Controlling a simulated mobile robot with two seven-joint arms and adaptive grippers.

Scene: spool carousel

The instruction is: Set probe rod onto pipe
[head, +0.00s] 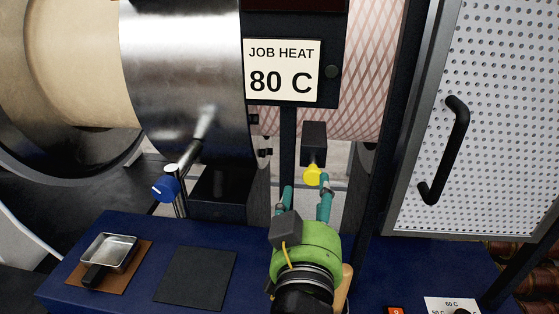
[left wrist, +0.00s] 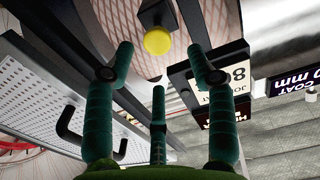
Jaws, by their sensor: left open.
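A large shiny steel pipe section (head: 185,60) lies across the upper left of the head view. A short metal rod (head: 198,128) with a blue knob (head: 165,188) stands in front of it, tilted; I cannot tell whether its tip touches the steel. A yellow knob (head: 312,175) hangs under a black block (head: 313,143). My left gripper (head: 306,188), green with teal fingers, is open and empty just below the yellow knob. In the left wrist view the yellow knob (left wrist: 158,41) is beyond the spread fingertips (left wrist: 160,58). My right gripper does not show.
A sign (head: 282,70) reads JOB HEAT 80 C. A perforated door (head: 490,120) with a black handle (head: 446,150) stands right. On the blue bench (head: 130,228) are a metal pan (head: 110,252) and a dark mat (head: 196,278). A dial card (head: 452,303) sits lower right.

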